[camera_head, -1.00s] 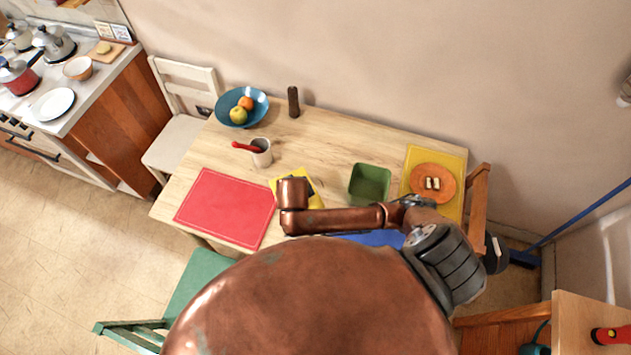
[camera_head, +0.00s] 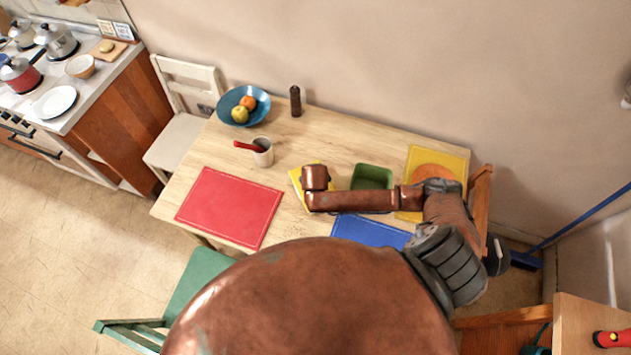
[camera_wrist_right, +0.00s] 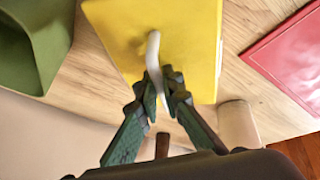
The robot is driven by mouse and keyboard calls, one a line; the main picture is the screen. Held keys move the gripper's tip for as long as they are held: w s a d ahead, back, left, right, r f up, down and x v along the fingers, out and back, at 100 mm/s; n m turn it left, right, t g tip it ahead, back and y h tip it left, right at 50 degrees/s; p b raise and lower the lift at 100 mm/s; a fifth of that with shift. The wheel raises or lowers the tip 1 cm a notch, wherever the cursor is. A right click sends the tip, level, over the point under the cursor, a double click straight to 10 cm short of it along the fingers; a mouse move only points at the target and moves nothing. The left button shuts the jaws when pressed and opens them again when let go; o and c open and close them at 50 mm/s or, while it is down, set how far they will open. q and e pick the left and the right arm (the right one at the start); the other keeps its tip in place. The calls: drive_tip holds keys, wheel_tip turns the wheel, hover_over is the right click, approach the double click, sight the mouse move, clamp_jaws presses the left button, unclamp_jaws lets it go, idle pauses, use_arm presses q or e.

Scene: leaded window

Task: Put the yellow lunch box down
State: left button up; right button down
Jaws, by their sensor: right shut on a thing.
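The yellow lunch box (camera_wrist_right: 185,35) has a pale curved handle (camera_wrist_right: 153,62) on top in the right wrist view. My right gripper (camera_wrist_right: 163,88) is shut on that handle. In the head view only an edge of the lunch box (camera_head: 296,181) shows, beside and under my right wrist, which hides the fingers and most of the box. The box is above the wooden table (camera_head: 330,137), between the red mat and the green container; I cannot tell whether it touches the tabletop. My left gripper is not in view.
A green open container (camera_head: 372,176) stands right of the box. A cup (camera_head: 263,152) with a red-handled tool stands left. A red mat (camera_head: 230,206), a blue mat (camera_head: 370,231) and a yellow mat (camera_head: 424,158) lie on the table. A blue bowl (camera_head: 243,104) holds fruit.

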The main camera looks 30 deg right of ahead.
drive_tip(key=shift+f, duration=0.1)
drive_tip(key=c, duration=2.5)
unclamp_jaws()
drive_tip(key=shift+f, duration=0.2)
drive_tip(key=shift+c, duration=0.2)
drive_tip(key=o, duration=0.4)
drive_tip(key=shift+o, duration=0.2)
